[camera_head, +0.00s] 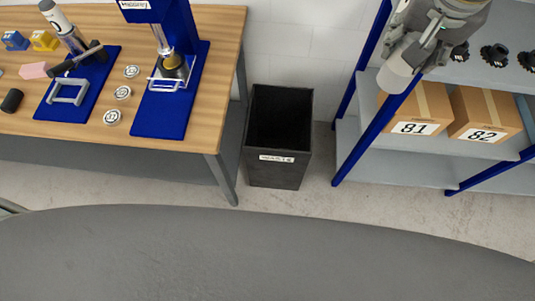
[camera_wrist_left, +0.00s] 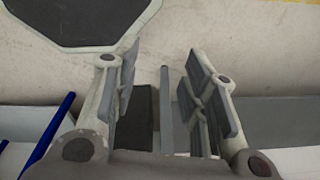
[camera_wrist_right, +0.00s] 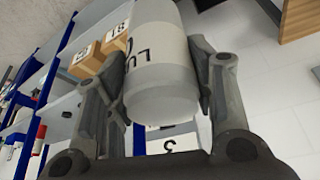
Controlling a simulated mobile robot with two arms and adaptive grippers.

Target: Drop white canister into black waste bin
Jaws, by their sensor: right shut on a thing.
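The white canister (camera_head: 394,79) is in my right gripper (camera_head: 412,62) at the upper right of the head view, in front of the shelf rack. In the right wrist view the canister (camera_wrist_right: 161,75), with dark lettering on its side, sits between the two fingers of my right gripper (camera_wrist_right: 160,65), which is shut on it. The black waste bin (camera_head: 275,174) stands on the floor between the table and the rack, to the left of the canister, with its open top facing up. My left gripper (camera_wrist_left: 152,65) is open and empty in its wrist view, and out of the head view.
The wooden table (camera_head: 222,60) on the left carries a blue press (camera_head: 170,15) and several small items. The blue-framed rack (camera_head: 360,150) on the right holds cardboard boxes (camera_head: 415,108). Floor (camera_head: 322,150) shows between the bin and the rack.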

